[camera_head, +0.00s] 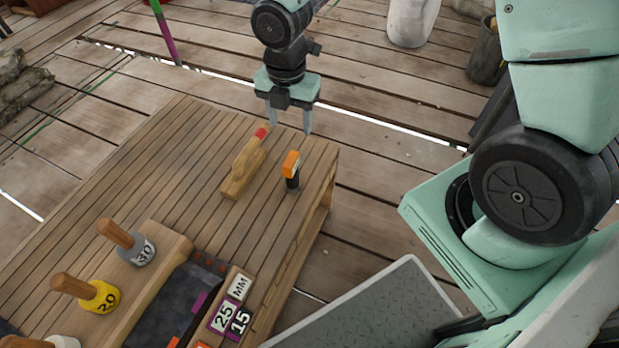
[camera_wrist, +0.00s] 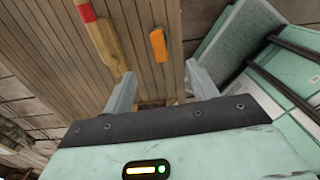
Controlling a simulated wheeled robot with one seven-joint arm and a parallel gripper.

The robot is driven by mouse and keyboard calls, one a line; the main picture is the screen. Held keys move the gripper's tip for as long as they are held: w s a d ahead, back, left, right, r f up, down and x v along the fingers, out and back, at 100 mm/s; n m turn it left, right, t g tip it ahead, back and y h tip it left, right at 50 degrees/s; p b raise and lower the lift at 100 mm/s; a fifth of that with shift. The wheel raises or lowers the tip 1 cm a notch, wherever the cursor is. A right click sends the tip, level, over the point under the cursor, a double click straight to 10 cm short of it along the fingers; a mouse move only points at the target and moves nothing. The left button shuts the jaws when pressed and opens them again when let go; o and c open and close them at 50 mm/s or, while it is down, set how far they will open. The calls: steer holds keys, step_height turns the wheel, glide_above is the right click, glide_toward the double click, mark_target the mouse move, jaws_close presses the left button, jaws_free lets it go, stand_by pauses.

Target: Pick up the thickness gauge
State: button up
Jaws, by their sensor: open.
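No item is clearly marked as the thickness gauge, and I cannot tell for certain which it is. A small upright tool with an orange top and black lower part (camera_head: 291,168) stands near the bench's right edge. Left of it is a wooden piece with a red tip (camera_head: 243,170). My gripper (camera_head: 290,128) is open and empty, above the bench's far end beyond both. In the wrist view, the orange top (camera_wrist: 158,45) shows ahead, between the lines of my two fingers (camera_wrist: 161,82), apart from them. The red-tipped wooden piece (camera_wrist: 100,32) lies left of it.
The slatted wooden bench (camera_head: 150,165) also holds wooden-handled pieces marked 30 (camera_head: 138,250) and 20 (camera_head: 98,297), and labels reading 25 MM (camera_head: 226,315) and 15 (camera_head: 240,322). A dark bucket (camera_head: 487,60) stands on the plank floor. The bench's far-left top is clear.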

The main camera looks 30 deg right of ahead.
mark_target(293, 157)
step_height(293, 157, down, 12)
steer(key=b, duration=0.5)
steer(key=shift+d+f, duration=0.1)
steer(key=shift+f, duration=0.1)
steer(key=shift+s+a+f+b, duration=0.1)
steer(key=shift+a+f+b, duration=0.15)
steer(key=shift+f+b, duration=0.8)
steer(key=shift+a+f+b, duration=0.2)
steer(key=shift+f+b, duration=0.1)
steer(key=shift+f, duration=1.35)
steer(key=shift+r, duration=0.1)
steer(key=c, duration=1.2)
